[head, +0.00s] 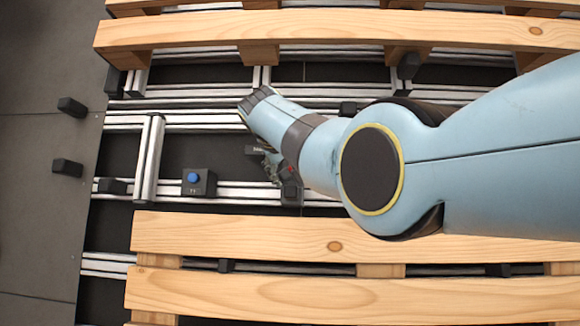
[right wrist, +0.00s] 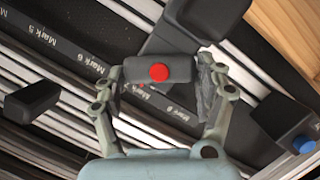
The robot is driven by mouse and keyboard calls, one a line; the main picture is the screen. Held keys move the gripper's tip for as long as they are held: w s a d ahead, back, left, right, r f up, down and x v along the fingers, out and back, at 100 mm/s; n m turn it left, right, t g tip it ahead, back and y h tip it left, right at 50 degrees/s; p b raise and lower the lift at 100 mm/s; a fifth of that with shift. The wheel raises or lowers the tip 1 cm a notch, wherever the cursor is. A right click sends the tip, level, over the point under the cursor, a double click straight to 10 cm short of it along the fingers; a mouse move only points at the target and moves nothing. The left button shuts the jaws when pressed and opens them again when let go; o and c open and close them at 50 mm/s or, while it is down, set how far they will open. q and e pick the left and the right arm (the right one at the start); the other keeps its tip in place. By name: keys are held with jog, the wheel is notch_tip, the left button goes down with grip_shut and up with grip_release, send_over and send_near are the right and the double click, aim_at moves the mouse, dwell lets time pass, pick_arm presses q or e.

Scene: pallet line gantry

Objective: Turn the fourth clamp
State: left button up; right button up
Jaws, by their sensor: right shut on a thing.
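My right gripper (right wrist: 161,76) is shut on a dark clamp head with a red round cap (right wrist: 159,72), one finger at each side of it. A dark bar of this clamp (right wrist: 180,42) reaches up behind the head, over the rails. In the head view the right gripper (head: 273,165) is small and partly hidden beside my blue arm, and the clamp (head: 290,191) shows at the lower rail. Its number cannot be read. My left gripper is in neither view.
A dark box with a blue button (head: 198,182) stands on the rail to the left; it also shows in the right wrist view (right wrist: 290,130). Wooden pallets lie behind (head: 190,32) and in front (head: 230,232). Rail labels read Mark 5 and Mark 6 (right wrist: 82,60). Dark blocks (head: 67,168) sit at the left.

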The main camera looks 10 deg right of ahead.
dwell(0.4)
jog(key=o, duration=1.2)
jog(key=shift+s, duration=0.1)
jog(key=shift+c, duration=0.2)
jog(key=shift+r, duration=0.1)
notch_tip(320, 180, up, 10)
jog(key=shift+f, duration=0.1)
